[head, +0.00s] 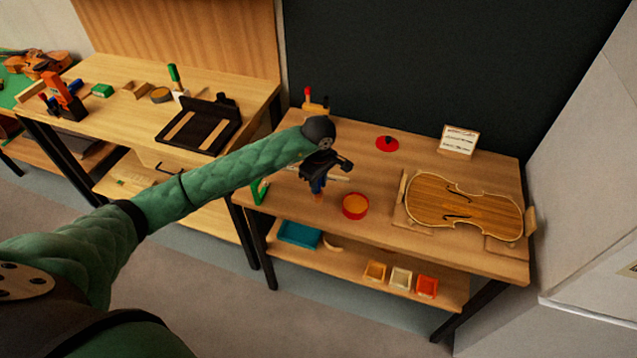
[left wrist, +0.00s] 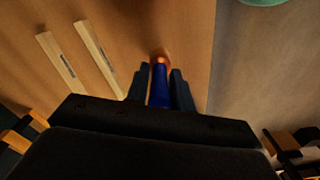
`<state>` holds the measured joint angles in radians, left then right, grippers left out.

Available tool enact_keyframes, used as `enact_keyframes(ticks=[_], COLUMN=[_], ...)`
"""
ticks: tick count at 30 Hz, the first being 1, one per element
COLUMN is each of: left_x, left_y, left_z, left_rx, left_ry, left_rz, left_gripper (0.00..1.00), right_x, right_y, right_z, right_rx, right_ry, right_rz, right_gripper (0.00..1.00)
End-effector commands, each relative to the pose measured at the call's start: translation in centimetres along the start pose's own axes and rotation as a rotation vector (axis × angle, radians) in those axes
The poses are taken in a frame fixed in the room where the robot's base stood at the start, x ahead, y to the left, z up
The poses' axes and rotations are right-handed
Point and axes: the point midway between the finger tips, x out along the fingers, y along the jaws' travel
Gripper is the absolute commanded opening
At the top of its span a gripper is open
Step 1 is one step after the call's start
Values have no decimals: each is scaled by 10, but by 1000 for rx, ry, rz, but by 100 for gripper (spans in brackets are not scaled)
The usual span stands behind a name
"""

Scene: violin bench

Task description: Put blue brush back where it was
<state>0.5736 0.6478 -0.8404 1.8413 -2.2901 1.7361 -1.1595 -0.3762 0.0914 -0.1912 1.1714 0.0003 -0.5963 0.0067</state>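The blue brush (head: 317,186) has a blue handle and a copper-orange lower end. It hangs about upright below my left gripper (head: 322,172), over the near left part of the right-hand bench. In the left wrist view the blue handle (left wrist: 160,85) fills the space between the two dark fingers (left wrist: 160,92), with the orange end pointing away. My left gripper is shut on it. Whether the brush's tip touches the bench top I cannot tell. A small wooden holder (head: 316,106) with a red-handled tool stands at the bench's back left. My right gripper is not in view.
An open red pot (head: 355,206) stands just right of the brush. Two pale wooden strips (left wrist: 95,55) lie beside the gripper. A green tool (head: 259,191) is at the left edge.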

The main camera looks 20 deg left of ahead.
Motion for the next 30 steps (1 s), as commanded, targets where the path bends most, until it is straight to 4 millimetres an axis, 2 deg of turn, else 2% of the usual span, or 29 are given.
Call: enact_keyframes(ticks=[1,2,17,22,27,30], left_x=[0,0,-3,-8,-18,-27], left_y=[0,0,0,0,0,0], left_z=[0,0,0,0,-1,-1], left_rx=[0,0,0,0,0,1], left_ry=[0,0,0,0,1,1], left_rz=[0,0,-1,1,2,1], left_gripper=[34,40,40,40,40,40], right_x=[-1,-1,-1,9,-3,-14], right_y=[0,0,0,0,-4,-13], right_z=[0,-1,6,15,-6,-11], right_rx=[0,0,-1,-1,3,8], right_ry=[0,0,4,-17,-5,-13], right_rz=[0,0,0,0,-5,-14], right_gripper=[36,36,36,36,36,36])
